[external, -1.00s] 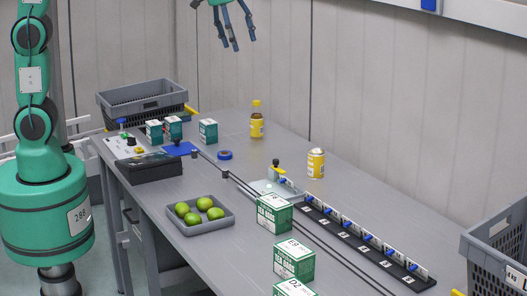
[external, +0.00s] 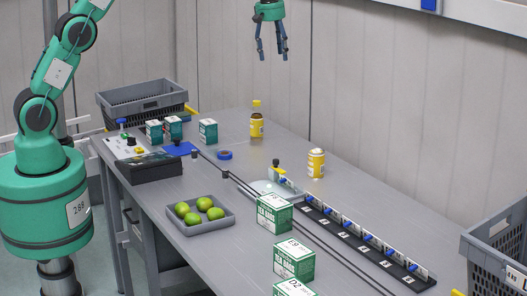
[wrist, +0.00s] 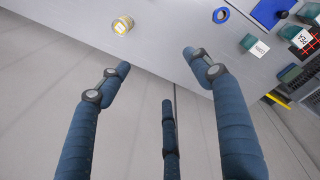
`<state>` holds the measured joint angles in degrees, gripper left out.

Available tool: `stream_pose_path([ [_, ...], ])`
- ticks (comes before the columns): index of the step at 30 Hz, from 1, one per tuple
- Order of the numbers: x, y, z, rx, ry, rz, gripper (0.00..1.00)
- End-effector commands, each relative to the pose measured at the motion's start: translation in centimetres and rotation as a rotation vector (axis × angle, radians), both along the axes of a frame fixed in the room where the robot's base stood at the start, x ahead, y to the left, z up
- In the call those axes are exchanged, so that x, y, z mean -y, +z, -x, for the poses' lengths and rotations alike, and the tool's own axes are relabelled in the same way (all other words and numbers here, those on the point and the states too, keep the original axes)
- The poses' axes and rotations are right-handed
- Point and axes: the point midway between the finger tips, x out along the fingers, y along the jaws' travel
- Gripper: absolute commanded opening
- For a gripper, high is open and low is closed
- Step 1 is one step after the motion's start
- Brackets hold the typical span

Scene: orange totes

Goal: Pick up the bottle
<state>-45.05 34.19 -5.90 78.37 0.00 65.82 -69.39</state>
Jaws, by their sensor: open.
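The bottle (external: 257,125) stands upright on the grey table near the wall side, amber with a yellow label and yellow cap. My gripper (external: 272,52) is high above the table, fingers pointing down, open and empty. It appears above the bottle and slightly right of it in the external view, well apart from it. In the wrist view my gripper (wrist: 160,72) shows three spread blue fingers with nothing between them. The bottle is not clearly seen there; a finger may hide it.
A yellow can (external: 316,163) stands to the right; a yellow item (wrist: 122,25) in the wrist view looks like it. A blue ring (external: 225,155), green-and-white boxes (external: 208,131) and a tray of green fruit (external: 190,229) are on the table (external: 270,165). The wall is close behind.

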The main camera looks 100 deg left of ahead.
Motion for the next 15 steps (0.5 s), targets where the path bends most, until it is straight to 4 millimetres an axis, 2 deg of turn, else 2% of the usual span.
stream_pose_path([
  [1, -2.0, -1.0, 0.4, -0.004, 0.041, 0.008, 0.64],
  [3, -4.2, -2.3, 1.0, -0.008, 0.098, 0.018, 0.64],
  [11, -12.4, -7.5, 3.9, -0.023, 0.308, 0.055, 0.64],
  [15, -16.5, -10.6, 6.1, -0.032, 0.422, 0.075, 0.64],
])
